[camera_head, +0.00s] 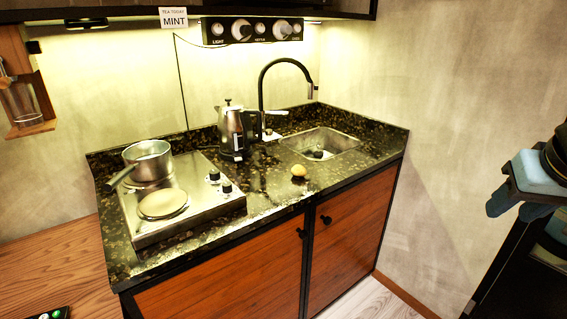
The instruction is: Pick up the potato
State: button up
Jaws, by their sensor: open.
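The potato (298,170) is a small tan, rounded thing. It lies on the dark speckled countertop (262,192), just in front of the sink's left front corner and near the counter's front edge. My gripper (516,210) is at the right side of the picture, with a pale blue body and dark blue fingers pointing down. It is open, and I see nothing between the fingers. It is well to the right of the potato and apart from the counter. Part of my arm behind it is cut off by the picture's right edge.
A steel sink (345,138) with dark items inside and a tall black faucet (262,85) are behind the potato. A kettle (232,135) stands behind left. A hob (205,205) with a pot (148,158) is at left. The counter around the potato is clear.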

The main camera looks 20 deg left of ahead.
aim_at(298, 170)
jog(key=u, duration=0.55)
jog(key=i, duration=1.25)
jog(key=u, duration=0.7)
jog(key=k, duration=0.9)
jog(key=u, duration=0.2)
jog(key=i, duration=0.9)
jog(key=z, duration=0.05)
